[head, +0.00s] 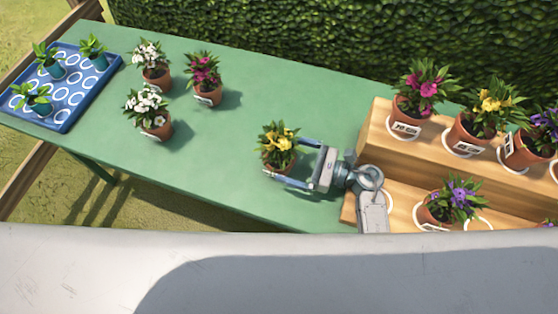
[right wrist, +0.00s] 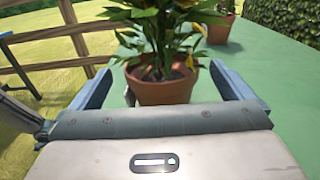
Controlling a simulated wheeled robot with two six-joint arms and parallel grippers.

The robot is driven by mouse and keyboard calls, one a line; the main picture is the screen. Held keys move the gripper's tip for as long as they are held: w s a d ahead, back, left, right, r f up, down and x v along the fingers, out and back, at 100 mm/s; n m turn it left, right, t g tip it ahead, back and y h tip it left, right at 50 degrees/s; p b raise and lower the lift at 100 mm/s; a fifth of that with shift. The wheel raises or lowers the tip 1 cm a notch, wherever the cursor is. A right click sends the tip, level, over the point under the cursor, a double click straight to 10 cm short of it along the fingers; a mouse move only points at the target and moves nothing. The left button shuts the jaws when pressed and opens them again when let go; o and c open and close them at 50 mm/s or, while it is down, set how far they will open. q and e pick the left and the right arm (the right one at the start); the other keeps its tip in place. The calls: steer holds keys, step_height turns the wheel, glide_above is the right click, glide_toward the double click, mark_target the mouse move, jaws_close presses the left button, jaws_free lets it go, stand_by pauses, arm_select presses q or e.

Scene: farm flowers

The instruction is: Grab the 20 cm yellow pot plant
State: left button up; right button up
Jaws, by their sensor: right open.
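A yellow-flowered plant in a terracotta pot (head: 277,160) stands upright on the green table. My right gripper (head: 287,163) is open with its fingers on either side of this pot. In the right wrist view the pot (right wrist: 165,88) sits between the two fingers, with a gap visible on each side. No size label can be read on it. A second yellow-flowered pot (head: 470,136) with a label stands on the wooden stand's upper step; its label is too small to read. My left gripper is not in view.
The wooden stand (head: 375,145) at the right holds several potted plants, pink and purple ones among them. Two white-flowered pots (head: 156,78) and a magenta one (head: 209,95) stand farther left. A blue tray (head: 78,98) with small seedling pots lies at the far left. The table's middle (head: 240,75) is clear.

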mark_target(280, 156)
steer(key=x, duration=0.4)
steer(key=shift+w+a, duration=0.15)
steer(key=shift+a, duration=0.05)
steer(key=c, duration=1.3)
steer(key=shift+r+p, duration=0.15)
steer(key=shift+p, duration=0.2)
